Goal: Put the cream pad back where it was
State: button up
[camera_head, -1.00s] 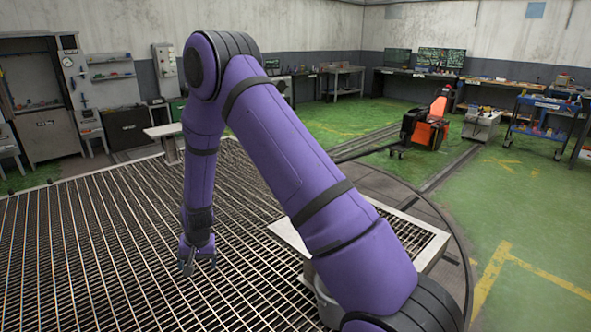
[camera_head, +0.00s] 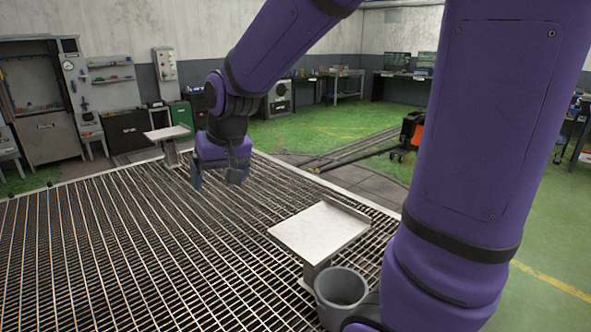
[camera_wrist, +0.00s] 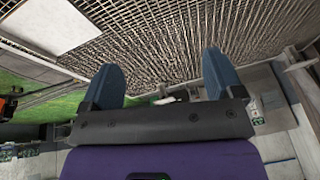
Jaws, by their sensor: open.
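I cannot make out the cream pad for certain in either view. A small whitish shape (camera_wrist: 180,94) shows between the finger bases in the wrist view, and I cannot tell what it is. My gripper (camera_head: 216,183) hangs over the grating with its fingers pointing down. In the wrist view my gripper (camera_wrist: 160,65) is open, its two blue fingers wide apart with nothing held between them. A near pale tray (camera_head: 318,230) on a post stands to its right and looks bare. A far pale tray (camera_head: 167,132) stands to its left and also looks bare.
A grey bucket (camera_head: 342,285) stands beside the near tray's post. The metal grating (camera_head: 110,240) is open and clear at left. An orange and black machine (camera_head: 412,130) is on the green floor, partly hidden by my arm. Cabinets and benches line the walls.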

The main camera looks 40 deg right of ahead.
jog(key=s+d+r+n, duration=0.1)
jog(key=s+r, duration=0.2)
jog(key=s, duration=0.7)
jog(key=s+d+r+t, duration=0.1)
jog(key=s+r, duration=0.3)
jog(key=s, duration=0.6)
jog(key=shift+d+n+h, duration=0.25)
jog(key=shift+n+h, duration=0.15)
